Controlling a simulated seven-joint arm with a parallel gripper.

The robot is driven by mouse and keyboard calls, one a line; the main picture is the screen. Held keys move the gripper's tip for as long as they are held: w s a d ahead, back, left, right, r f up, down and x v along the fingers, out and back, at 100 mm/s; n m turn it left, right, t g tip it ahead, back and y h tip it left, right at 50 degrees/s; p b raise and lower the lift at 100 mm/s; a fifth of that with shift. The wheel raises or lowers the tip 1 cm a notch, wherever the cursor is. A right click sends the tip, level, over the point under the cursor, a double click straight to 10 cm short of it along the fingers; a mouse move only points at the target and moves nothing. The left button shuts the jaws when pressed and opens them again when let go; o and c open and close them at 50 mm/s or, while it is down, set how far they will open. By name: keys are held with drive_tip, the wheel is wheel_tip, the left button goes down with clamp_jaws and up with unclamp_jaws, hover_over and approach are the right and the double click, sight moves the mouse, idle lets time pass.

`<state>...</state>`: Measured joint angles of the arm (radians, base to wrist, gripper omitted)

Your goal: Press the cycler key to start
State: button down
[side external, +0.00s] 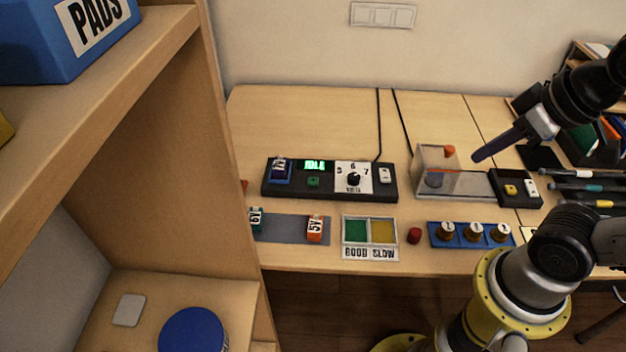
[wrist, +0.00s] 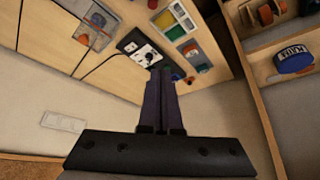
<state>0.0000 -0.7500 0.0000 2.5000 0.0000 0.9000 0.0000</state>
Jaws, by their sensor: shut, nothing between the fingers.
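The cycler is a black box (side external: 325,192) on the table in the side external view, with a lit green display reading IDLE (side external: 314,165). A small green key (side external: 313,181) sits below the display. A dial (side external: 353,178) marked 5, 6, 7 volts and a white switch (side external: 385,175) are to its right. A servo labelled 7V (side external: 280,170) sits in the blue bay at the left end. My gripper (side external: 478,157) is shut and empty, raised right of the cycler near the clear box. In the wrist view, my fingers (wrist: 163,70) hide part of the cycler (wrist: 136,42); the key is not visible there.
A clear box (side external: 436,170) with a yellow-button unit (side external: 511,190) stands right of the cycler. In front are a grey strip (side external: 280,229) with 6V and 5V servos, a green-yellow tray (side external: 369,253) and a blue rack (side external: 471,243). A wooden shelf (side external: 165,60) rises at left.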

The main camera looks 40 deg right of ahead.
idle(0.7)
drive_tip(key=w+a+r+n+t+y, duration=0.15)
drive_tip(key=w+r+n+t, duration=0.45)
drive_tip(key=w, duration=2)
drive_tip(key=w+a+f+n+h, duration=0.1)
drive_tip(key=w+f+n+h, duration=0.1)
drive_tip(key=w+f, duration=0.75)
wheel_tip(320, 180, down, 14)
drive_tip(key=s+a+g, duration=0.1)
drive_tip(key=a+g, duration=0.1)
drive_tip(key=shift+s+f, duration=0.15)
drive_tip(key=shift+s, duration=0.1)
